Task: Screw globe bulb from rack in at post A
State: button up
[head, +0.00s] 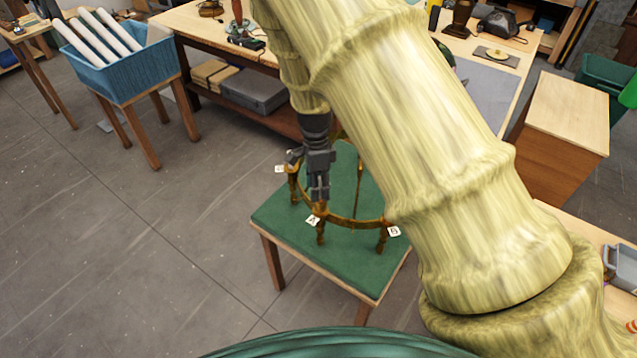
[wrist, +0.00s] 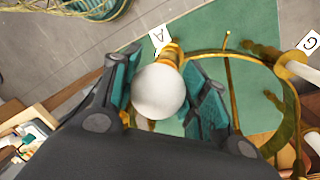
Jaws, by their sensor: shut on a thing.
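A white globe bulb (wrist: 160,92) sits between the two fingers of my gripper (wrist: 165,95) in the wrist view, and the gripper is shut on it. The bulb is at the brass post with label A (wrist: 159,37); whether its base is seated in the socket is hidden. In the head view my gripper (head: 319,185) points down just above post A (head: 320,232), and the bulb is hidden by the fingers. The brass ring lamp frame (head: 350,221) stands upright on a green-topped table (head: 290,228).
Post B, with its label (head: 393,231), stands to the right of A on the ring. Another labelled post (head: 293,185) stands at the ring's back left. A thin central stem (head: 359,185) rises inside the ring. A blue bin (head: 125,75) stands at the back left. Floor at left is clear.

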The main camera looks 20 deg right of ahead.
jog(key=shift+f+m, duration=0.1)
jog(key=shift+m, duration=0.9)
jog(key=o, duration=1.1)
